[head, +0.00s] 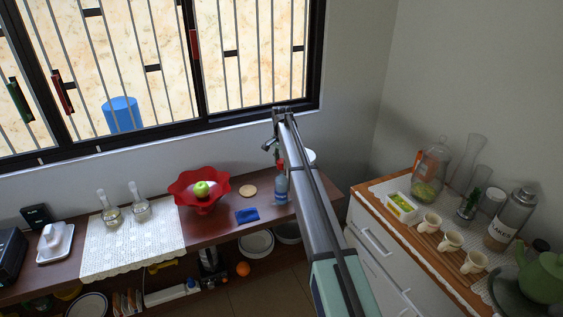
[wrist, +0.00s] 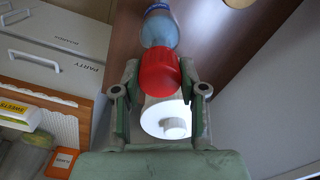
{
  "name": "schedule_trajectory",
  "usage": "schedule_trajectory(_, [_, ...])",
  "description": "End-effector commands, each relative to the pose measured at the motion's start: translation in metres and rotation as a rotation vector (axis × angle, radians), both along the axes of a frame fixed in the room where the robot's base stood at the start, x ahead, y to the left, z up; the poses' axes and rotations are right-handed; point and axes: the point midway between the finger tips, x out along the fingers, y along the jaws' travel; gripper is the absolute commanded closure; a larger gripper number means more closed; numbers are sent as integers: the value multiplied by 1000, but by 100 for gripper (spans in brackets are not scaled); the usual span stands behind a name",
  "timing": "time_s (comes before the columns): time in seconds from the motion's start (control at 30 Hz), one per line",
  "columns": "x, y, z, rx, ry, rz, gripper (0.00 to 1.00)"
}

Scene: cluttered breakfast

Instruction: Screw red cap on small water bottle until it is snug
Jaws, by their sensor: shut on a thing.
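The small water bottle (head: 281,187) is clear blue and stands upright on the brown counter, left of my arm. It also shows in the wrist view (wrist: 160,30), beyond the cap. The red cap (wrist: 158,72) is between my two green fingers, and my gripper (wrist: 160,82) is shut on it. I cannot tell how far the threads are engaged. In the head view a little red (head: 280,167) shows at the bottle's top, and my gripper (head: 270,145) is hard to make out there.
A white roll-like object (wrist: 165,118) stands close by the bottle. Left of the bottle are a blue cloth (head: 247,215), a round wooden coaster (head: 248,191) and a red bowl (head: 199,205) with a green apple. A drawer cabinet (head: 375,240) with cups is at right.

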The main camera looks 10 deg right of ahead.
Motion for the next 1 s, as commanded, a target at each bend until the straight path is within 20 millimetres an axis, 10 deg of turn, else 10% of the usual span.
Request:
schedule_trajectory(0.27, [0,0,-2,0,1,-32,100])
schedule_trajectory(0.3, [0,0,-2,0,1,-31,44])
schedule_trajectory(0.37, [0,0,-2,0,1,-31,29])
schedule_trajectory(1.0, [0,0,0,0,0,-28,33])
